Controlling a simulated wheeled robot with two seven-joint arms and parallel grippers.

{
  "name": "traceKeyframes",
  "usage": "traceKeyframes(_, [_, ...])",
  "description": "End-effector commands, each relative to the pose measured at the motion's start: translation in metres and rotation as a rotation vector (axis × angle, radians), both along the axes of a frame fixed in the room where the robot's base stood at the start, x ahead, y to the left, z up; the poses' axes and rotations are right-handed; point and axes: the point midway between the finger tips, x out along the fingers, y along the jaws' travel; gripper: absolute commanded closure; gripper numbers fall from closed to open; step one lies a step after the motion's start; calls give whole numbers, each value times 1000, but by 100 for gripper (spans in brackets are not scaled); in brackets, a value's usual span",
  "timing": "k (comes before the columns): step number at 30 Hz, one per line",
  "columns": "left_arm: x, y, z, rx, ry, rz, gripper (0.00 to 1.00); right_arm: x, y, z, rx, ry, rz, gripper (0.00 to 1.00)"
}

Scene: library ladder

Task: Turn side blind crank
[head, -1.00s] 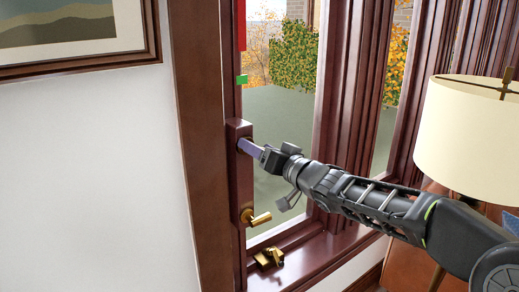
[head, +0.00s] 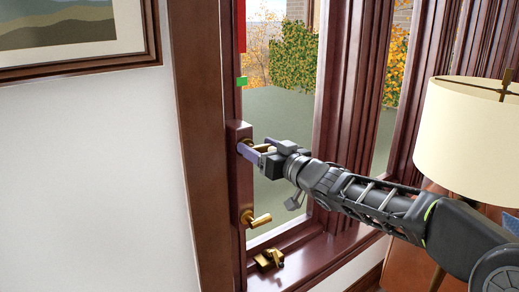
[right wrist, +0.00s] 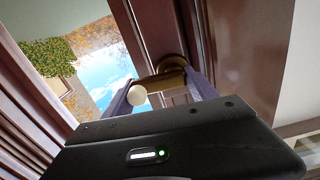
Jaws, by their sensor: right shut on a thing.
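A dark wood box (head: 240,185) on the window's left side frame carries two brass cranks, one above the other. My right gripper (head: 255,150) is at the upper crank (head: 266,148), its pale purple fingers around it. In the right wrist view this crank (right wrist: 160,82) shows as a brass arm with a round pale knob (right wrist: 137,95) between the fingers (right wrist: 158,92). The gripper is shut on it. The lower crank (head: 258,219) is free, its handle pointing right. My left gripper is not in view.
A brass fitting (head: 268,258) sits on the window sill (head: 325,253). A red strip (head: 241,25) and a green block (head: 242,80) are on the frame above the box. A cream lampshade (head: 470,140) stands right of my arm. A framed picture (head: 70,35) hangs at upper left.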

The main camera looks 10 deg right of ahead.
Motion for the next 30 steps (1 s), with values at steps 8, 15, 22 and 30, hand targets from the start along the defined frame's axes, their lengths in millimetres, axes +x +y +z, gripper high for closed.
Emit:
traceKeyframes(8, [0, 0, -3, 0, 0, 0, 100, -1, 1, 5, -245, -96, -1, 74])
traceKeyframes(15, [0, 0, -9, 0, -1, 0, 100, -2, 4, 9, -456, -181, -1, 74])
traceKeyframes(22, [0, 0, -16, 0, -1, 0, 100, -3, 8, 12, -659, -262, 0, 74])
traceKeyframes(30, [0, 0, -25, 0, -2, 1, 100, -5, 13, 15, -897, -357, -1, 74])
